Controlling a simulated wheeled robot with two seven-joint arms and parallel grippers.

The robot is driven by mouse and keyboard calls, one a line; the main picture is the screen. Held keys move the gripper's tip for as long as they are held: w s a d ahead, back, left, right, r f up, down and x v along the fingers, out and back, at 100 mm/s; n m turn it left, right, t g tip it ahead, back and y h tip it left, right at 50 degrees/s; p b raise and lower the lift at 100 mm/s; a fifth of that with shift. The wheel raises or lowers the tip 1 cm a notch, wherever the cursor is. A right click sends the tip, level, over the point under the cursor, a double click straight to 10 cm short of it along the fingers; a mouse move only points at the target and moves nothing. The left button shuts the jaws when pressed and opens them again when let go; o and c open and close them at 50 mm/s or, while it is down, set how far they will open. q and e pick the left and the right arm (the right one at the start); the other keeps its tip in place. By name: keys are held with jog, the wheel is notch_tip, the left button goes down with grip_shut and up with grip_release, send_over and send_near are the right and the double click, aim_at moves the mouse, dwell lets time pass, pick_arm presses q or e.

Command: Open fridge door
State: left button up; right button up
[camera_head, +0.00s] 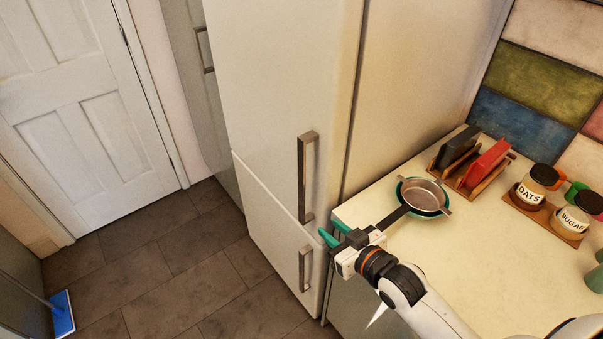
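The fridge (270,85) is a tall cream unit in the middle of the head view, with its upper door and lower door both closed. The upper door has a long vertical grey handle (301,180). The lower door has a shorter grey handle (302,270). My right gripper (328,233) comes in from the lower right, its green fingertips pointing left, a little below and right of the upper handle's lower end. Its fingers look apart with nothing between them. Whether a fingertip touches the fridge I cannot tell. My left gripper is out of view.
The countertop (430,265) right of the fridge holds a strainer over a bowl (423,196), a wooden rack (460,180), and oats (530,190) and sugar (573,217) jars. The tiled floor (180,265) before the fridge is clear. A blue mop (62,313) stands lower left.

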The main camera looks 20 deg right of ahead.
jog(key=w+a+r+t+y+p, duration=0.1)
jog(key=w+r, duration=0.1)
jog(key=w, duration=0.5)
jog(key=w+a+r+t+y+p, duration=0.1)
jog(key=w+r+t, duration=0.1)
jog(key=w, duration=0.5)
jog(key=shift+w+a+r+n, duration=0.3)
jog(key=shift+w+a+r, duration=0.05)
jog(key=shift+w+a, duration=0.05)
grip_shut()
